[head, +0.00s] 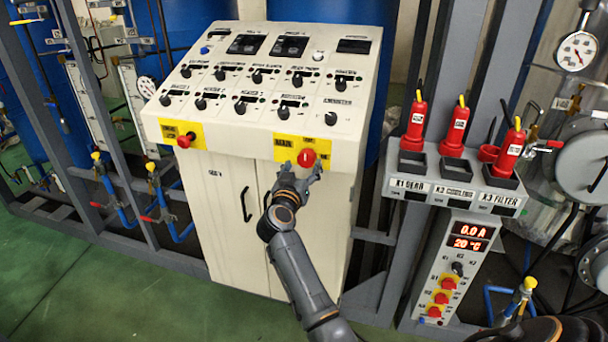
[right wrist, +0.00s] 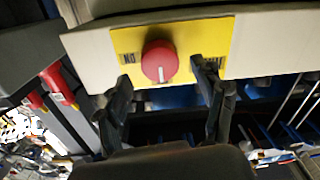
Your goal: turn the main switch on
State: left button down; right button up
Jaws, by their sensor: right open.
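The main switch is a red round knob (head: 307,158) on a yellow plate at the lower right of the sloped console front. In the right wrist view the knob (right wrist: 160,61) sits on its yellow plate (right wrist: 185,42), with its white mark pointing down in the picture. My right gripper (head: 300,175) is open just in front of and below the knob. In the right wrist view its fingers (right wrist: 163,78) stand on either side of the knob, apart from it or nearly so; contact cannot be told. My left gripper is not in view.
Another red knob (head: 184,141) sits on a yellow plate at the console's left. The console panel (head: 265,80) carries many small black knobs and displays. Green floor is free at lower left.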

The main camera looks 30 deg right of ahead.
aim_at(307, 158)
jog(key=shift+b+x, duration=0.5)
jog(key=shift+x, duration=0.4)
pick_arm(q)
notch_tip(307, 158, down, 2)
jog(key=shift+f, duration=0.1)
pick_arm(e)
jog(key=shift+w+d, duration=0.25)
